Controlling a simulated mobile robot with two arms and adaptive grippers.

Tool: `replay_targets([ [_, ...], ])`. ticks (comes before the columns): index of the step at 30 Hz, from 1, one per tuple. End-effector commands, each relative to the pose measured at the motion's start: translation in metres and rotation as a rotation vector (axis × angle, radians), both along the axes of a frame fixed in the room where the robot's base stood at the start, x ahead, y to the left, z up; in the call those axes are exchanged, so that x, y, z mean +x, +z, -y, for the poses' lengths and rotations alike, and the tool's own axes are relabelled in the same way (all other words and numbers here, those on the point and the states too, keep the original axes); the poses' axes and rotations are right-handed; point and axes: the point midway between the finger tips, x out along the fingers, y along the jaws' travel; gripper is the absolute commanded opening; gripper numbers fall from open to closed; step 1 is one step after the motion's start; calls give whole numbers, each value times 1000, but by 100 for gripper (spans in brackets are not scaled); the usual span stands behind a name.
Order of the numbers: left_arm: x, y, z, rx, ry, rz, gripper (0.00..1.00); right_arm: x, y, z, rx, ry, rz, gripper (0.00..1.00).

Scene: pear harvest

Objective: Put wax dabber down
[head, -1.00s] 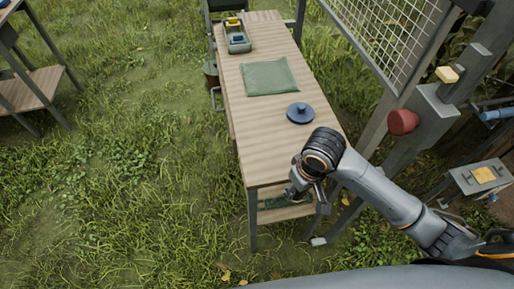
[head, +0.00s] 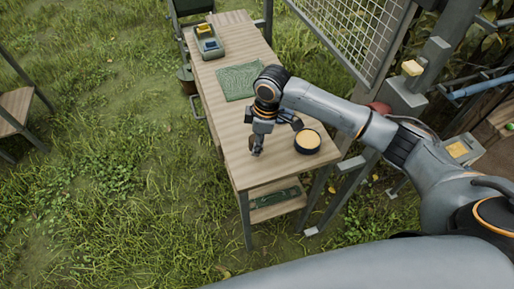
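My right gripper (head: 273,139) is low over the near part of the wooden table (head: 262,172), left of a round dark tin (head: 307,141) with a pale yellow top. A small brownish patch shows at its left finger. I cannot tell whether this is the wax dabber or whether the fingers are closed on it. No wax dabber can be made out clearly elsewhere. My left gripper is not in view.
A green cloth (head: 238,82) lies mid-table, behind my gripper. A grey tray (head: 208,43) with yellow and blue items stands at the far end. A mesh screen (head: 350,32) and post (head: 404,97) rise on the right. The near table corner is clear.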

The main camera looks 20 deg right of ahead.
Motion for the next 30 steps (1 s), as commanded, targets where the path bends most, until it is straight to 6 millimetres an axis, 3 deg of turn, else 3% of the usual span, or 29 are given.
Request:
replay_targets([
  [10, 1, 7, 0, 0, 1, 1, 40, -1, -38, 0, -1, -2, -2, 15],
  [20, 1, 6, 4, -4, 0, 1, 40, -1, -43, 0, -1, -1, 0, 15],
  [21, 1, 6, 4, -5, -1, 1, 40, 0, -43, 0, -1, -1, 0, 42],
  [24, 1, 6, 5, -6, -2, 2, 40, 0, -43, 0, -1, -1, 0, 63],
  [30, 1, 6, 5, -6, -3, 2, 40, 0, -43, 0, -1, -1, 0, 64],
])
